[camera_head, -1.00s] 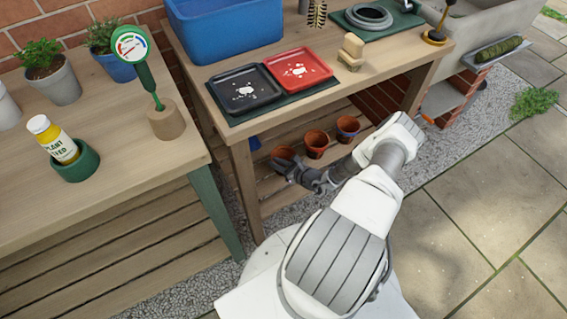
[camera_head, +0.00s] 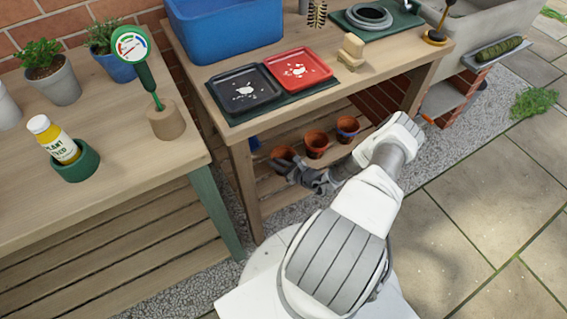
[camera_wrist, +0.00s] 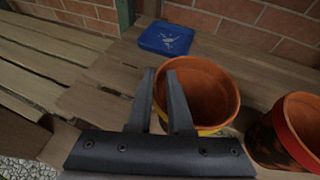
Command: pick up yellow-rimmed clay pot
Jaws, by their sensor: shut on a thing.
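The yellow-rimmed clay pot (camera_wrist: 212,92) is in front of my gripper in the wrist view, its open mouth up and a strip of yellow showing low beside the right finger. My gripper (camera_wrist: 160,74) is shut on its left wall; the right finger overlaps the pot and the left finger is just outside it. In the head view it is the leftmost pot (camera_head: 282,154) on the lower shelf, partly covered by my gripper (camera_head: 284,168). I cannot tell whether it is off the shelf.
A red-banded clay pot (camera_wrist: 292,130) stands close to the right in the wrist view. In the head view a middle pot (camera_head: 316,143) and a right pot (camera_head: 347,127) are on the shelf. A blue item (camera_wrist: 165,39) lies behind. The tabletop (camera_head: 215,72) overhangs the shelf.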

